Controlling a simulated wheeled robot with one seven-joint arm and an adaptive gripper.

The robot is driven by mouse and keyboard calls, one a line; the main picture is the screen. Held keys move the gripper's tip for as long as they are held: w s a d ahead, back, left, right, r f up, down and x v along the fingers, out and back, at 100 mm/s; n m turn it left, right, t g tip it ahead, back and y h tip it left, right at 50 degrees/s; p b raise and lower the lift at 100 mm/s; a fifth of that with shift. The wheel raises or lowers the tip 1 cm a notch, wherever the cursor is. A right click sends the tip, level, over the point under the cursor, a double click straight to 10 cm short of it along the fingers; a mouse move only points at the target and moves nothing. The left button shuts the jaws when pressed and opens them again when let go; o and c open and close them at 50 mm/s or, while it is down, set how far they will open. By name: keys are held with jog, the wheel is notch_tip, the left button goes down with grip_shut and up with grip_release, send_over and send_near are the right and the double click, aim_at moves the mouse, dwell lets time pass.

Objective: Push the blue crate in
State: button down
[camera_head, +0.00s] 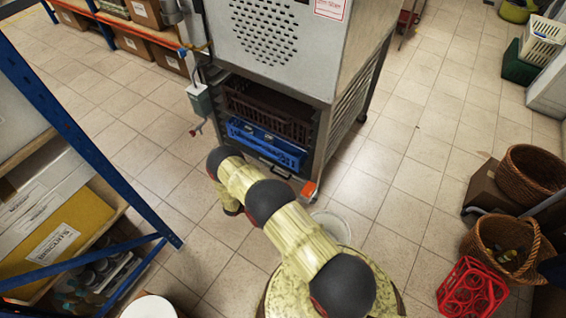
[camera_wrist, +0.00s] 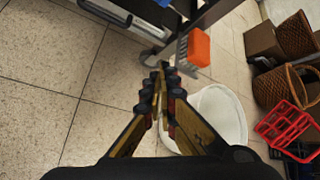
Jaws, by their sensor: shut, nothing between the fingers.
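The blue crate (camera_head: 265,143) sits low in the open bay under the grey metal cabinet, its front face at the bay opening. A dark brown crate (camera_head: 268,108) is behind and above it. In the wrist view only a small blue bit, likely the blue crate (camera_wrist: 164,3), shows at the top edge. My gripper (camera_wrist: 160,70) is shut and empty, with its fingertips together, apart from the crate and near the cabinet's lower corner. In the head view my arm reaches toward the cabinet and the fingertips are hidden.
The grey cabinet (camera_head: 290,45) has an orange part (camera_wrist: 199,47) at its near corner. A white round bin (camera_wrist: 220,115) stands close to my gripper's right. Wicker baskets (camera_head: 500,245) and a red bottle carrier (camera_head: 472,290) are at right. A blue-framed shelf (camera_head: 75,140) is at left. Tiled floor between is clear.

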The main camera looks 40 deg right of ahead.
jog(key=w+d+r+m+t+h, duration=0.2)
jog(key=w+r+m+t+h, duration=0.15)
jog(key=w+r, duration=0.35)
jog(key=m+t+b, duration=0.1)
jog(key=m+b, duration=0.1)
jog(key=b, duration=0.3)
send_near(287, 157)
jog(key=shift+n, duration=0.25)
jog(key=x, duration=0.5)
jog(key=shift+f, duration=0.25)
jog(key=shift+w+d+r, duration=0.1)
jog(key=shift+w+d, duration=0.15)
jog(key=shift+d, duration=0.25)
jog(key=shift+d, duration=0.1)
